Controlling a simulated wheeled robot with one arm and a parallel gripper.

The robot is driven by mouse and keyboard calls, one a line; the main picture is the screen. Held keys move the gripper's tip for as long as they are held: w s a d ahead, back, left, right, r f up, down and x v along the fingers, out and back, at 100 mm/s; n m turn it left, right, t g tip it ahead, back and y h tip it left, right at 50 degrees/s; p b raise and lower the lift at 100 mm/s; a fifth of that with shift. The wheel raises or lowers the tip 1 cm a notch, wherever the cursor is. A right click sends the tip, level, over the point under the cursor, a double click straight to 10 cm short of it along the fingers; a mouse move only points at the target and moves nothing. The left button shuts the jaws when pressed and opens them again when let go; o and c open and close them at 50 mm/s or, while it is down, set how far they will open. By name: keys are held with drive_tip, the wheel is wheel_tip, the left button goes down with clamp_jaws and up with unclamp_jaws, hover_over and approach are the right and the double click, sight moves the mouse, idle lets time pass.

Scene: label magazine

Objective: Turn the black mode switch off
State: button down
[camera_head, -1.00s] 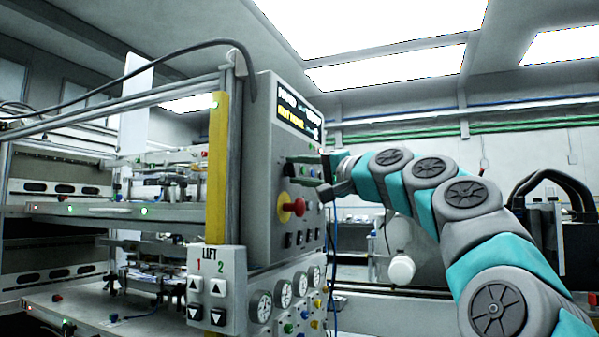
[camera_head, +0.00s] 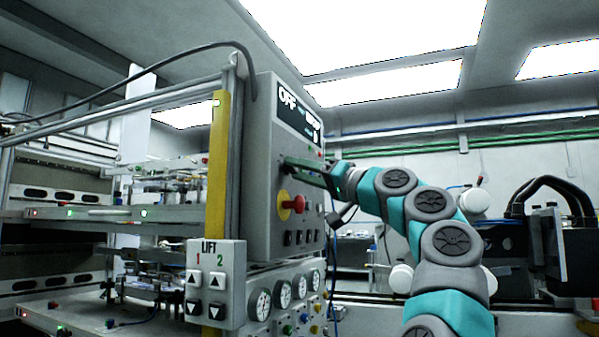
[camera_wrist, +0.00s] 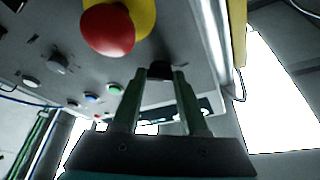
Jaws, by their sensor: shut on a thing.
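The black mode switch (camera_wrist: 160,69) sits on the face of the grey control box (camera_head: 262,135), below the display. In the wrist view it is between the tips of my two green fingers, and my gripper (camera_wrist: 160,78) is shut on it. In the head view my gripper (camera_head: 291,165) reaches the box from the right and largely hides the switch. The display (camera_head: 298,117) reads "OFF" in large white letters, with smaller text beside it.
A red emergency button (camera_head: 298,204) on a yellow base projects just below my gripper. Several small buttons and gauges lie lower down. A LIFT panel (camera_head: 215,283) stands at the front left. The space right of the box holds my arm.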

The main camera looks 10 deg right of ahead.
drive_tip(key=shift+w+n+y, duration=0.1)
drive_tip(key=shift+n+y, duration=0.2)
drive_tip(key=shift+n, duration=0.5)
drive_tip(key=shift+n+g+y+p, duration=0.3)
drive_tip(key=shift+n+g+p, duration=0.1)
drive_tip(key=shift+n, duration=0.4)
drive_tip(key=shift+c, duration=2.2)
unclamp_jaws()
drive_tip(key=shift+f, duration=0.1)
drive_tip(key=b+v, duration=0.3)
drive_tip(key=v, duration=0.4)
drive_tip(key=shift+s+d, duration=0.3)
drive_tip(key=shift+f, duration=0.15)
